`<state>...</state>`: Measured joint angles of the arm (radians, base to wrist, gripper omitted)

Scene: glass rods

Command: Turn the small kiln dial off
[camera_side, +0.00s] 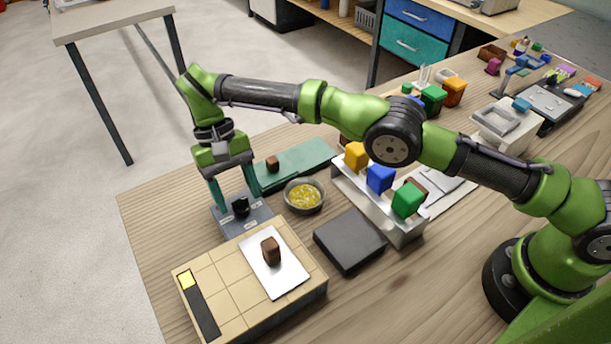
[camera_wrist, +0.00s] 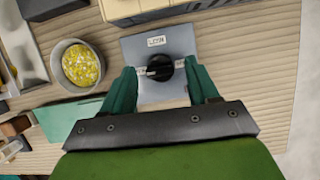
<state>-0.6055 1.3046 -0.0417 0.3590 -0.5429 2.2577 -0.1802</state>
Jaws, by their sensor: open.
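The small kiln dial (camera_wrist: 160,68) is a black round knob on a grey-blue plate (camera_wrist: 182,40) with small white labels. In the side view the dial (camera_side: 240,207) stands on its plate at the left of the table, behind the tan tiled block. My gripper (camera_wrist: 160,75) is open, with one teal finger on each side of the dial. Its fingertips are close beside the knob; I cannot tell whether they touch it. In the side view my gripper (camera_side: 231,203) points down over the plate. One label is partly readable; the others are too small to read.
A tan tiled block (camera_side: 226,290) with a white plate and brown piece stands in front. A bowl of yellow bits (camera_side: 304,196), a green mat (camera_side: 296,163) and a dark grey slab (camera_side: 350,240) lie to the right. A metal rack (camera_side: 400,232) holds coloured blocks.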

